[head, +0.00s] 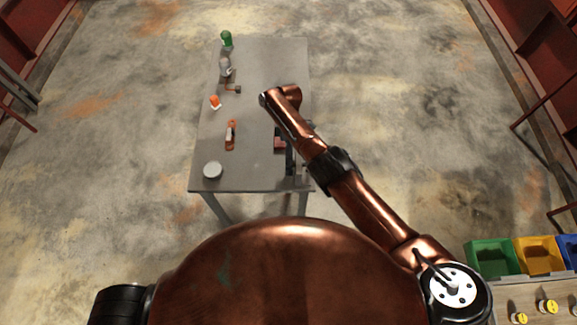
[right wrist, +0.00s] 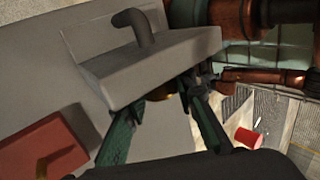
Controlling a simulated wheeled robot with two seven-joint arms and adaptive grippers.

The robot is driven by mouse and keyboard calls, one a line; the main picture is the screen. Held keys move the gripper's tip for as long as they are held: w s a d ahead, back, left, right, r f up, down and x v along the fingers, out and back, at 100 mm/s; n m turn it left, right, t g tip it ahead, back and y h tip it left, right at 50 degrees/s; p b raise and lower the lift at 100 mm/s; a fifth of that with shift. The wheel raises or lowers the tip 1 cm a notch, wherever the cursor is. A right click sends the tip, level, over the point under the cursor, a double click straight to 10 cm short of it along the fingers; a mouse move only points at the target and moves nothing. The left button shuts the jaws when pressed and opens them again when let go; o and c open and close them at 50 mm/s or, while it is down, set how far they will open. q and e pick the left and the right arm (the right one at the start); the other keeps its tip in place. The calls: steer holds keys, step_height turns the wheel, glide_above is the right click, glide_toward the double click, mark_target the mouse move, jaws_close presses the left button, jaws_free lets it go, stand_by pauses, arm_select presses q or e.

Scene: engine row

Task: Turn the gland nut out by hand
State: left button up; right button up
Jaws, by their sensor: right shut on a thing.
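In the right wrist view a grey block (right wrist: 155,65) with a dark bent pipe (right wrist: 135,24) on top fills the upper middle. A small brass-coloured piece, apparently the gland nut (right wrist: 160,93), shows at the block's lower edge. My right gripper (right wrist: 163,98) has its green-grey fingers on either side of it and is shut on it. The fingers hide most of the nut, so its thread cannot be seen. In the head view my right arm reaches over the table's right side and largely hides the gripper and block. My left gripper is in neither view.
The grey table (head: 263,60) carries a green-topped bottle (head: 226,39), an orange-and-white item (head: 215,102), an orange tool (head: 231,135) and a round pale lid (head: 212,170) along its left. A red block (right wrist: 42,145) lies left of the gripper. The table's far middle is clear.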

steer(key=shift+d+f, duration=0.1)
steer(key=shift+d, duration=0.2)
steer(key=o, duration=1.2)
steer(key=shift+a, duration=0.25)
